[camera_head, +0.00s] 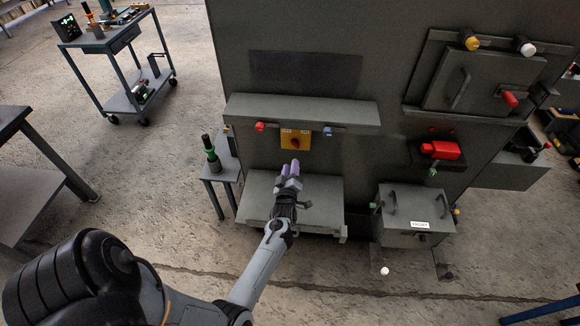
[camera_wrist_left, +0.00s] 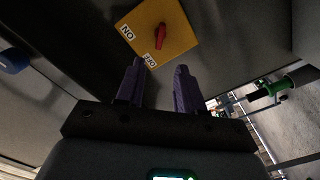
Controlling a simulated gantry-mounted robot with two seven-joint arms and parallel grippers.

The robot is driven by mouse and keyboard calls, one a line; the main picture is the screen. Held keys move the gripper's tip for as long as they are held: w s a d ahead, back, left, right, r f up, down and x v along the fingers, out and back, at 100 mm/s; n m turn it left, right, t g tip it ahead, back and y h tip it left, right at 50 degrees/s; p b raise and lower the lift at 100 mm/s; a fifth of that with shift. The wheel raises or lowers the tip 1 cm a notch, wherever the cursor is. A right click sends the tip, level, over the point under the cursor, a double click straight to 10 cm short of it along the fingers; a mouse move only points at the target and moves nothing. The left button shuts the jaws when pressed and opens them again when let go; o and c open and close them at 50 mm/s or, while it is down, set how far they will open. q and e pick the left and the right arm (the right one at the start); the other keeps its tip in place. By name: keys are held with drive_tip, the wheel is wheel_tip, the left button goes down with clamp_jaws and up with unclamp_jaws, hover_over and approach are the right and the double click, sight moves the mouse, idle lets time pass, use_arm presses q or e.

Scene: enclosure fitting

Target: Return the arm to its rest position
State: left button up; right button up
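My left arm reaches up from the bottom of the head view. My left gripper (camera_head: 290,166) is over the grey shelf at the front of the enclosure, just below the yellow switch plate (camera_head: 296,139) with its red handle (camera_head: 295,144). In the left wrist view the two purple fingers (camera_wrist_left: 160,72) stand apart with nothing between them. The yellow plate (camera_wrist_left: 178,40) and red handle (camera_wrist_left: 160,36) show beyond the fingertips, apart from them in the picture. The handle's exact setting is hard to tell. My right gripper is in neither view.
A ledge (camera_head: 350,118) with red and blue knobs overhangs the shelf (camera_head: 325,205). A grey box with handles (camera_head: 408,235) is at the right. A small side table (camera_head: 225,172) holds a dark green-ringed tool (camera_head: 210,152). A cart (camera_head: 120,42) stands far left; open floor lies between.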

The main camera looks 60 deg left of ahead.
use_arm(q)
drive_tip(key=shift+w+a, duration=0.1)
drive_tip(key=s+f+m, duration=0.2)
drive_tip(key=s+f, duration=0.2)
drive_tip(key=s+d+r+m+h, duration=0.25)
drive_tip(key=d+m+h, duration=0.4)
drive_tip(key=d, duration=0.55)
drive_tip(key=s+d+r+m+h, duration=0.2)
drive_tip(key=s+d+m+h, duration=0.35)
drive_tip(key=d, duration=0.75)
drive_tip(key=s+d+r+m+g+h, duration=0.25)
drive_tip(key=s+d+m+g, duration=0.55)
drive_tip(key=s, duration=0.4)
wheel_tip(320, 180, up, 25)
drive_tip(key=p, duration=2.4)
drive_tip(key=shift+w+d+n, duration=0.3)
drive_tip(key=shift+d, duration=0.05)
